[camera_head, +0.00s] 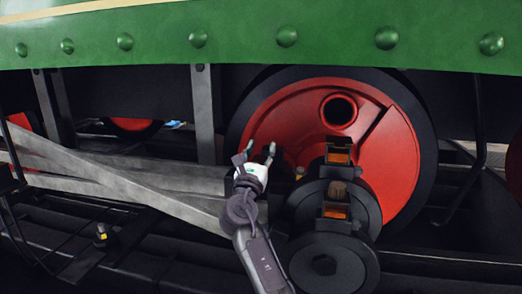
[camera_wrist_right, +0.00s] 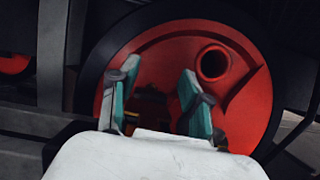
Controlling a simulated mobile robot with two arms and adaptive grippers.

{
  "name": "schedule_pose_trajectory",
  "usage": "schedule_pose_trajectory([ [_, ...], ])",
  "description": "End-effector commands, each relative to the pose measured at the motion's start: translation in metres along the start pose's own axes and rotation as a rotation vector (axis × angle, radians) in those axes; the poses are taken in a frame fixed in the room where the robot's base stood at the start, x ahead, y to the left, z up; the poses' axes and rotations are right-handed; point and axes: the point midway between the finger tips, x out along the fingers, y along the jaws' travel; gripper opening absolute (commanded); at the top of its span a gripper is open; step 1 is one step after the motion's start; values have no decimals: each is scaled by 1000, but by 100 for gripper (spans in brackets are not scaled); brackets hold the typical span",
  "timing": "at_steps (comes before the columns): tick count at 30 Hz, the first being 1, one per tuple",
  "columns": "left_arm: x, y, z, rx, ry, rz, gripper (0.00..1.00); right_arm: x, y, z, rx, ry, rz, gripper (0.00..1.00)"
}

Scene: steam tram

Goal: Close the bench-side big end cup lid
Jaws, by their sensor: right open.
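Two small dark box-shaped cups with orange insides stand by the red wheel in the head view. The upper cup (camera_head: 338,155) is in front of the wheel face, and the lower cup (camera_head: 335,211) is nearer me, on dark round rod ends. Each has a dark flap-like part at its top edge; I cannot tell which is the bench-side one. My right gripper (camera_head: 260,150) is open and empty, left of the upper cup and apart from it. In the right wrist view its two teal-sided fingers (camera_wrist_right: 155,95) point at the wheel, with dark parts between them partly hidden.
The red wheel (camera_head: 290,112) with its dark tyre fills the middle. A green riveted panel (camera_head: 240,38) runs above. Grey rods (camera_head: 130,190) cross at the left. A dark round end (camera_head: 330,265) is low, right of my arm.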

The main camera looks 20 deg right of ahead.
Motion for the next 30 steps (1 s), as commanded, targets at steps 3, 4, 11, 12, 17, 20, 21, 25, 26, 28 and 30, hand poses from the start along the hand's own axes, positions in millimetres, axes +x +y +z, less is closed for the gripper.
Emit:
schedule_pose_trajectory([
  [3, 0, 0, 0, 0, 0, 1, 35, -16, 1, -1, 1, 1, 2, 48],
  [4, 0, 0, 0, 0, 0, 1, 35, -21, 1, -1, 0, 1, 3, 48],
  [11, 0, 0, 0, 0, 1, 2, 35, -58, 0, -1, 0, 1, 2, 48],
  [12, 0, 1, 0, 0, 1, 2, 35, -62, 0, -1, 0, 1, 1, 48],
  [17, 0, 1, -1, 0, 1, 2, 35, -72, 0, 0, 0, 0, 1, 48],
  [20, 0, 1, -1, 0, 1, 2, 35, -72, 0, 0, 0, 0, 0, 48],
  [21, 0, 1, -1, 0, 1, 2, 35, -72, 0, 0, 0, 0, 0, 48],
  [25, 0, 1, -1, 0, 1, 3, 35, -72, 0, 0, 0, 0, 0, 48],
  [26, 0, 1, -1, 0, 2, 3, 35, -72, 0, 0, 0, 0, 0, 48],
  [28, 0, 1, -1, 0, 2, 3, 35, -72, 0, 0, 0, 0, 0, 48],
  [30, 0, 0, 0, -1, -1, 2, 35, -72, 0, 0, 7, 1, 5, 48],
])
